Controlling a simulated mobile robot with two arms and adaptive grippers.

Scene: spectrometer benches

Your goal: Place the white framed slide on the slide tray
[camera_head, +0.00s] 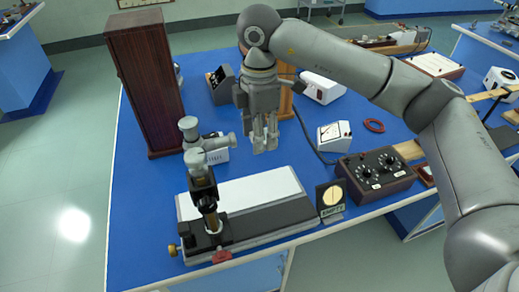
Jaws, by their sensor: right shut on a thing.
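My right gripper (265,142) comes in from the right and points down above the blue bench, behind the long white plate. It is shut on a small pale thing at its fingertips. This looks like the white framed slide, but it is mostly hidden by the fingers and too small to make out. I cannot clearly pick out the slide tray. My left gripper is not in view.
The blue bench (135,215) holds a tall dark wooden cabinet (145,80) and a microscope-like instrument (204,190) on a black base beside a white plate (265,187). A square labelled "EMPTY" (323,196), a meter (334,138) and a dial box (375,177) stand right.

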